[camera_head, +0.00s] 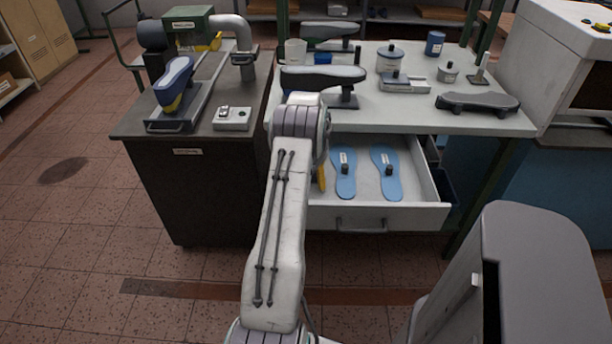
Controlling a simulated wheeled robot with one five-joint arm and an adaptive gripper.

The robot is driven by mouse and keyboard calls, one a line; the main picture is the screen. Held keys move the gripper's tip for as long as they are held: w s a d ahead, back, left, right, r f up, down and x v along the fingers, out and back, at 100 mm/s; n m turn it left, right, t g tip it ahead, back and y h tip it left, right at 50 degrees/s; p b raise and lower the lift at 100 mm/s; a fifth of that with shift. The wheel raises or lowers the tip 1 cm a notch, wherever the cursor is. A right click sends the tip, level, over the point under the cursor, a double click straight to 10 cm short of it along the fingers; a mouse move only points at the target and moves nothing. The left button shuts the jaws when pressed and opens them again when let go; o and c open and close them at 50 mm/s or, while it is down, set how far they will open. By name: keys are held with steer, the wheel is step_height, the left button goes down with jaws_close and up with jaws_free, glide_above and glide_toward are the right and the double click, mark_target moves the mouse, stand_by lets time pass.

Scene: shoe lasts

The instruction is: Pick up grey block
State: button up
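I cannot tell for certain which thing is the grey block. A small dark grey block (396,77) sits on a light grey holder on the white worktable. A longer dark grey piece (478,102) lies near the table's right front edge. Small dark blocks also rest on the left blue insole (346,185) and the right blue insole (379,160), inside the open drawer. My arm reaches forward to the table's front left and the drawer. My gripper is hidden behind the arm, so its fingers and anything in them do not show.
The open white drawer (418,216) juts out below the worktable (425,119). A dark cabinet (205,185) stands left, with a blue shoe last (174,75) on its machine. A dark last on a stand (322,77) rises behind my wrist. The floor ahead of the cabinet is clear.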

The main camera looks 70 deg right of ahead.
steer(key=shift+s, duration=0.1)
steer(key=shift+c, duration=0.2)
steer(key=c, duration=1.5)
steer(key=shift+o, duration=0.2)
steer(key=shift+r, duration=0.2)
